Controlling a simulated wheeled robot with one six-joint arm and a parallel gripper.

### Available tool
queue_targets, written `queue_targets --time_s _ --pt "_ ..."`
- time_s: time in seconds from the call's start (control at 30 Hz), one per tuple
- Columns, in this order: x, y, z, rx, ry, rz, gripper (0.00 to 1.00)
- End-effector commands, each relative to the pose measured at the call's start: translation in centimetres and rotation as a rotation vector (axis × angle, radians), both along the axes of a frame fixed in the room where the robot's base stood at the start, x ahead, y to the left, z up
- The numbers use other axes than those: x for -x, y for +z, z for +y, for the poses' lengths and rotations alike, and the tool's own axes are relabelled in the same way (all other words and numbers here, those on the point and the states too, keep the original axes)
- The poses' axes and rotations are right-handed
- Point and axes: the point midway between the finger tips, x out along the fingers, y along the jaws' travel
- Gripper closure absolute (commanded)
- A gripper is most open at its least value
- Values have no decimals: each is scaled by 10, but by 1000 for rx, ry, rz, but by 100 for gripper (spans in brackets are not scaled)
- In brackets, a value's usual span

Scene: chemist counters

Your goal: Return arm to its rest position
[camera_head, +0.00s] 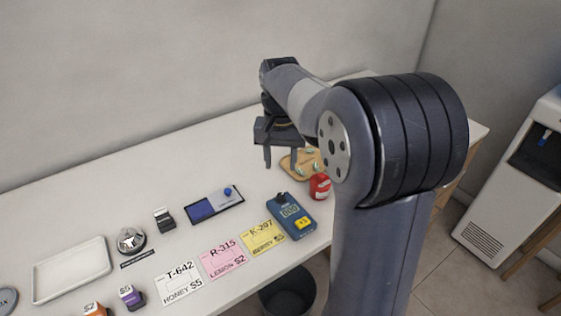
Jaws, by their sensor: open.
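My arm rises at the right of the head view and bends over the counter (120,175). My gripper (281,157) hangs above the far right part of the counter, fingers pointing down. Its jaws are open and I see nothing between them. Just right of and below it in the picture is a tan wooden tray (288,166) with small greenish items on it. My arm hides part of this tray. A red round item (320,186) stands in front of the tray, beside my arm.
A blue handheld device (291,217), yellow (262,238), pink (223,258) and white (181,283) cards line the front edge. Behind them are a blue-screened pad (205,208), a bell (130,240) and a white tray (72,270). A dark bin (287,297) stands below; a white dispenser (505,185) stands right.

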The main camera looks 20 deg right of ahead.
Motion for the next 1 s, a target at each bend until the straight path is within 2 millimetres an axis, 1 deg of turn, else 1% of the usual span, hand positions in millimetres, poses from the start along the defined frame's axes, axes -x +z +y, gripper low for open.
queue_targets --time_s 0.17,0.27,0.37,0.6,0.7,0.8,0.9,1.0 --pt "0 -4 0 0 0 1 57" --pt "0 -13 0 0 0 2 57" --pt "1 -29 0 0 0 4 57" --pt "1 -75 0 0 0 4 57" --pt "0 -91 0 0 0 3 57" --pt "0 -103 0 0 0 2 57" --pt "0 -110 0 0 6 -1 57" --pt "0 -109 0 -1 27 -1 57"
